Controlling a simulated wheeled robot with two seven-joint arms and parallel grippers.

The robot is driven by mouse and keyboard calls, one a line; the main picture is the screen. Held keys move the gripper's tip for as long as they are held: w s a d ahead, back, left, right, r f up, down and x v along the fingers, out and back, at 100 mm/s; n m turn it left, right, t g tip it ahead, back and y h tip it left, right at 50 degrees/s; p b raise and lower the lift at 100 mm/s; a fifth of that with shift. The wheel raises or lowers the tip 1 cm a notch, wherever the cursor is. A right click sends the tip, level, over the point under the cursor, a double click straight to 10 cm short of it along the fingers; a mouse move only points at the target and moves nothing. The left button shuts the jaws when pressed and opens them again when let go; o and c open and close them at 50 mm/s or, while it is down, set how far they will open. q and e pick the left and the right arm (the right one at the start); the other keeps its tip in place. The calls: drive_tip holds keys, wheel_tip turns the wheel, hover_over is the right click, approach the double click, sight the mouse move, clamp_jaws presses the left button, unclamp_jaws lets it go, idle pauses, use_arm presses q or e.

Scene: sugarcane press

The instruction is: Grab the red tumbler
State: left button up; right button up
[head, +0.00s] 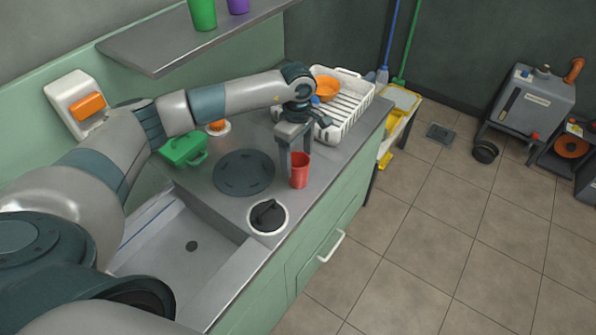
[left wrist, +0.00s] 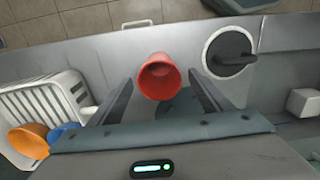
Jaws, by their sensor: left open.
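The red tumbler (head: 300,171) stands upright on the steel counter near its front edge in the head view. My left gripper (head: 296,166) points down at it, with one finger just left of the tumbler. In the left wrist view, the red tumbler (left wrist: 159,77) shows its open mouth, between the two spread fingers of the left gripper (left wrist: 160,95). Gaps show on both sides of it. The left gripper is open and holds nothing. My right gripper is not in view.
A white dish rack (head: 345,110) with an orange bowl (head: 326,88) stands behind. A black knob (head: 268,216) and a dark round plate (head: 243,173) are on the counter nearby. A green container (head: 184,150) is to the left. A shelf (head: 170,45) with green and purple tumblers hangs above.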

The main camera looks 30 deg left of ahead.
sight(298, 166)
use_arm(q)
wheel_tip(298, 166, down, 3)
drive_tip(key=shift+r+p, duration=0.1)
drive_tip(key=shift+p, duration=0.75)
drive_tip(key=shift+f, duration=0.65)
drive_tip(key=c, duration=1.1)
